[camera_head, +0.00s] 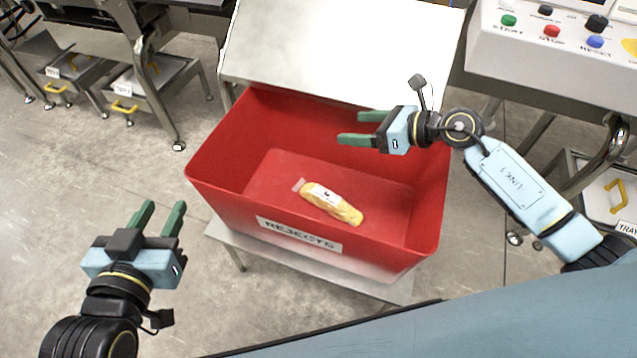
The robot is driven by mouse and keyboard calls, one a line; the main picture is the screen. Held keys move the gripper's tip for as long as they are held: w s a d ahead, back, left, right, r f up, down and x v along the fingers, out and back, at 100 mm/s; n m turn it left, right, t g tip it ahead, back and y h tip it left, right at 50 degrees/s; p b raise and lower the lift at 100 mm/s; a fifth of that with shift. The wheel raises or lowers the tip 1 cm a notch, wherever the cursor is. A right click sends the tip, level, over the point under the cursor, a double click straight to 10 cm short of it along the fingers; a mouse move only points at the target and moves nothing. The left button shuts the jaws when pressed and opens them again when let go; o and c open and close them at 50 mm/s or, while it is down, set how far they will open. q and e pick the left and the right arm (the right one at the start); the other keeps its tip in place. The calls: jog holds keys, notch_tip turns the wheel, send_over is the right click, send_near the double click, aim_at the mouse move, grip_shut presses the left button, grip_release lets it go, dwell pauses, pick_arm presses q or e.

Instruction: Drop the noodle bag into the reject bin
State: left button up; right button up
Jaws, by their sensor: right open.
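The noodle bag (333,203), yellow with a white label, lies on the floor of the red reject bin (215,165). The bin has a REJECTS label on its front wall. My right gripper (348,128) is open and empty above the back right part of the bin, apart from the bag. My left gripper (162,214) is outside the bin, to the left of its front left corner. Its two green fingers stand apart with nothing between them.
The bin stands on a metal stand (385,291). A pale metal chute or plate (335,45) is behind the bin. A control panel (560,45) with coloured buttons is at the upper right. Trays with yellow handles (125,107) are at the left. Floor at the left is clear.

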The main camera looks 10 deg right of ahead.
pick_arm(q)
jog(key=s+a+f+g+y+p, duration=0.2)
jog(key=s+a+f+g, duration=0.1)
jog(key=s+f+g, duration=0.3)
jog(key=shift+s+a+f+g, duration=0.35)
jog(key=shift+f+g, duration=0.15)
jog(key=shift+f, duration=0.55)
pick_arm(e)
jog(key=v, duration=1.1)
pick_arm(q)
jog(key=shift+w+n, duration=0.1)
jog(key=shift+n, duration=0.2)
pick_arm(e)
jog(key=shift+d+r, duration=0.1)
